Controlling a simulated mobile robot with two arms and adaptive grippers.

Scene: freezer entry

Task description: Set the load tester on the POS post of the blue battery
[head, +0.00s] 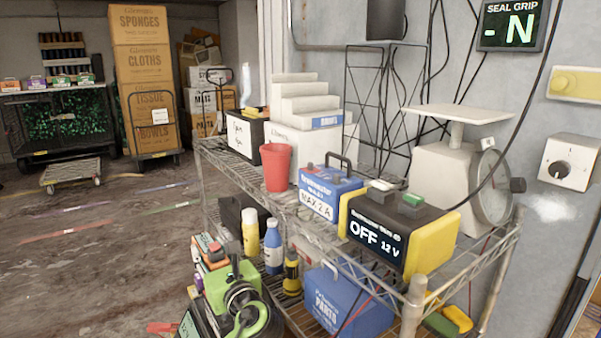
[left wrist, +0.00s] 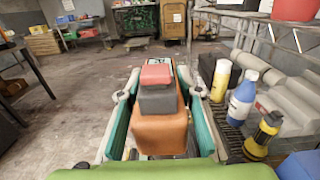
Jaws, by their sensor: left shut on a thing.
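My left gripper (head: 213,268) is at the lower left of the head view, beside the rack. In the left wrist view its teal fingers (left wrist: 157,90) are closed on both sides of an orange device (left wrist: 160,128) with a grey and red top, seemingly the load tester. The device (head: 209,246) shows partly past my arm in the head view. A blue box with a black handle (head: 331,193), marked MAX 2 A, stands on the top shelf. Another blue box (head: 343,303) is on the lower shelf. I cannot make out a POS mark on either. My right gripper is not in view.
On the wire rack (head: 410,305) stand a yellow and black unit (head: 388,238) reading OFF 12 V, a red cup (head: 277,167) and a white scale (head: 452,180). Open floor (head: 110,245) lies left.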

